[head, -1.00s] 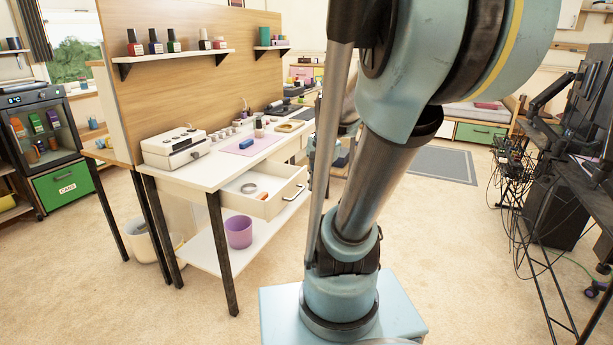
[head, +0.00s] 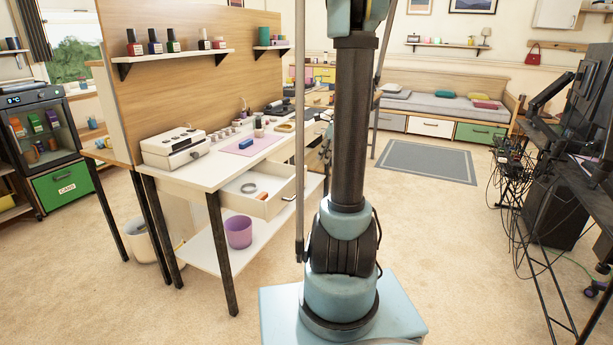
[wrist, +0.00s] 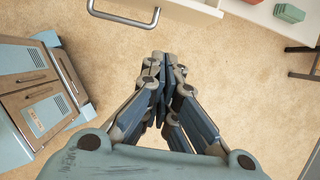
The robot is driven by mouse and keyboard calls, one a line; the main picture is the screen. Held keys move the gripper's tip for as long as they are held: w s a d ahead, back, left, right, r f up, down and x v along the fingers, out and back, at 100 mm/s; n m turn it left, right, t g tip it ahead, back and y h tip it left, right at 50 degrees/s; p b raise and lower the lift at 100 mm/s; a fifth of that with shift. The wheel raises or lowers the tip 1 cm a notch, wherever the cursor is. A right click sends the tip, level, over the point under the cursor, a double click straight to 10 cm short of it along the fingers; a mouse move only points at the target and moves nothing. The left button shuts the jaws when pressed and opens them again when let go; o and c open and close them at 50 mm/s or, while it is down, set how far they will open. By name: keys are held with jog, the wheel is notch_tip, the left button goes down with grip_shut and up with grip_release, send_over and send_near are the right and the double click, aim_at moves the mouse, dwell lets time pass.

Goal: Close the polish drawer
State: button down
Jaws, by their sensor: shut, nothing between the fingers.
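The open drawer (head: 268,207) sticks out from the white desk in the head view. A ring-shaped item (head: 249,188) and a small orange item (head: 262,196) lie in it. Its handle (head: 288,198) is on the front, close to my arm in the picture. In the wrist view, a metal bar handle (wrist: 124,20) on a white front shows at the top edge. My gripper (wrist: 166,62) is shut and empty, apart from that handle and below it in the picture, above the carpet. In the head view my arm stands upright, and I cannot make out the gripper clearly.
The white desk (head: 205,180) carries a white device (head: 176,148) and a purple mat (head: 245,147). A purple bin (head: 238,232) stands on its lower shelf. Cables hang from the dark desk (head: 570,165) at right. Carpet is open around a grey rug (head: 428,161).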

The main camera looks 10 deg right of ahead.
jog(key=w+a+f, duration=0.5)
jog(key=f, duration=0.4)
jog(key=shift+a+f, duration=0.25)
jog(key=shift+a, duration=0.15)
jog(key=shift+w, duration=0.1)
dwell(0.4)
